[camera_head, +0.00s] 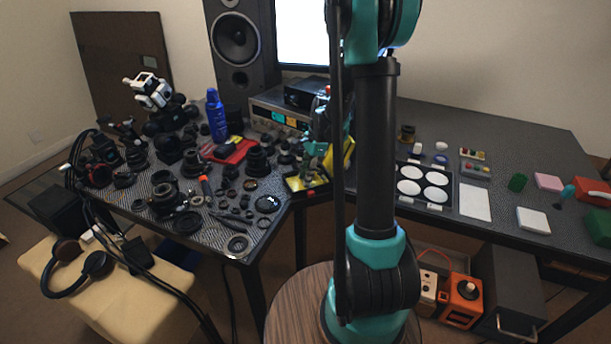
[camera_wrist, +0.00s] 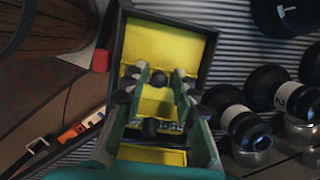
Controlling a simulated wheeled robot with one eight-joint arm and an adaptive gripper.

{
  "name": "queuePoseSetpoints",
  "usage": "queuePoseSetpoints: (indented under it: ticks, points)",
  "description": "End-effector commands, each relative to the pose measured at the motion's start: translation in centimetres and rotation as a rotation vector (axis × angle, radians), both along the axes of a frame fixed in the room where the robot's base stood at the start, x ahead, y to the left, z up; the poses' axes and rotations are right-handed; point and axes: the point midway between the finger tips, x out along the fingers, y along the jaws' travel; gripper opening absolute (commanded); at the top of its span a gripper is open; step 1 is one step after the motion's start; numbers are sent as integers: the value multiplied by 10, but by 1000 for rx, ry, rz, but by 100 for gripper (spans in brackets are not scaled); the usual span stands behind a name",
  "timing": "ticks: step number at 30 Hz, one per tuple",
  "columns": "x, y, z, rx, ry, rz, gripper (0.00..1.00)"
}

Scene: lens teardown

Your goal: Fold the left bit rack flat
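An open bit case (camera_wrist: 168,40) with a yellow inside and a dark rim lies under my gripper in the wrist view. Its yellow shows in the head view (camera_head: 293,184) at the table's inner corner. My gripper (camera_wrist: 161,80) is over the case, with its two fingers apart and yellow showing between them. A row of small grey bits (camera_wrist: 168,126) shows low between the fingers. The left bit rack is hard to tell from the left finger; it seems to stand up beside it. I cannot tell whether they touch. My arm hides part of the case in the head view.
Black lens parts (camera_wrist: 245,127) lie close to the right of the case. A red tray (camera_head: 232,151), a blue bottle (camera_head: 216,116) and many lens parts crowd the left table. The right table has free room behind the white pads.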

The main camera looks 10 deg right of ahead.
Motion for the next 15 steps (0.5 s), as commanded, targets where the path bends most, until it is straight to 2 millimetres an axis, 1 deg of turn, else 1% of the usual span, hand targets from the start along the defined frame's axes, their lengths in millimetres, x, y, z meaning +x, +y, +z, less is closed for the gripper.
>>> queuePoseSetpoints:
  ticks: [10,13,15]
  points:
    - [0,0,1,1,0,0,36]
    - [0,-2,7,1,0,-1,36]
    - [1,-4,15,1,0,-1,36]
